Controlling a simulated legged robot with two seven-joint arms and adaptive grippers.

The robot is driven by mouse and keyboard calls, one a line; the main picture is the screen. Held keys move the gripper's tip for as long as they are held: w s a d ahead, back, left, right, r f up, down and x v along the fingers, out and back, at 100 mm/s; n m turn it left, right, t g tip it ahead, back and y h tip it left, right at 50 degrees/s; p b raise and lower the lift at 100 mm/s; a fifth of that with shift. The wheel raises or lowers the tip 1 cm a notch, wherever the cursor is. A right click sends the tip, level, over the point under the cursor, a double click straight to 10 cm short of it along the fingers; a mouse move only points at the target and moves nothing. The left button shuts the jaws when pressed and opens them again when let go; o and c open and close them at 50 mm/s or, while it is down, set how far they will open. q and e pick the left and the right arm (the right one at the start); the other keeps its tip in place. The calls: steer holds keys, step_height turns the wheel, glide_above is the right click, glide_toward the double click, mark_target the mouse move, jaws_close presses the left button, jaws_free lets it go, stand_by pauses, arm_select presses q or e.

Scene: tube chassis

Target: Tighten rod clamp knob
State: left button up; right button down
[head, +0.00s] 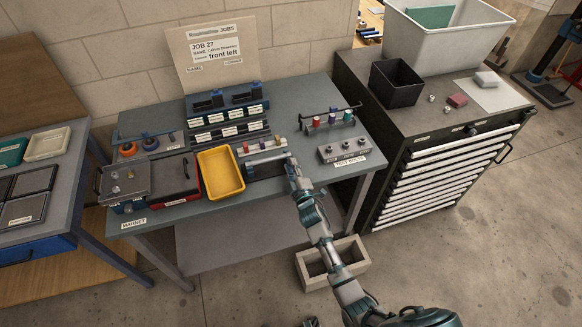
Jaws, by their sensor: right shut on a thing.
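The tube chassis (265,170) is a dark, low fixture with a pale rod (266,159) along it, at the front middle of the grey-blue table. My right gripper (291,163) is at the right end of this fixture. It is shut on what seems to be the rod clamp knob, which the fingers hide. I cannot tell how far the knob is turned. A row of small coloured knobs (262,146) stands just behind the rod. A job card (215,50) at the back reads JOB 27 and "front left". My left gripper is not in view.
A yellow tray (221,172) sits just left of the fixture. A grey block with several knobs (344,150) lies to the right, with a dark rack (330,118) behind it. Blue-and-black holders (226,105) stand at the back. A drawer cabinet (440,175) stands right of the table.

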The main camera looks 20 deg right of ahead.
steer(key=shift+s+f, duration=0.15)
steer(key=shift+f, duration=0.35)
steer(key=c, duration=1.1)
jaws_free()
steer(key=shift+d, duration=0.1)
steer(key=shift+o, duration=0.6)
steer(key=shift+r, duration=0.2)
steer(key=s, duration=1.1)
steer(key=shift+s+d, duration=0.25)
steer(key=shift+s, duration=0.15)
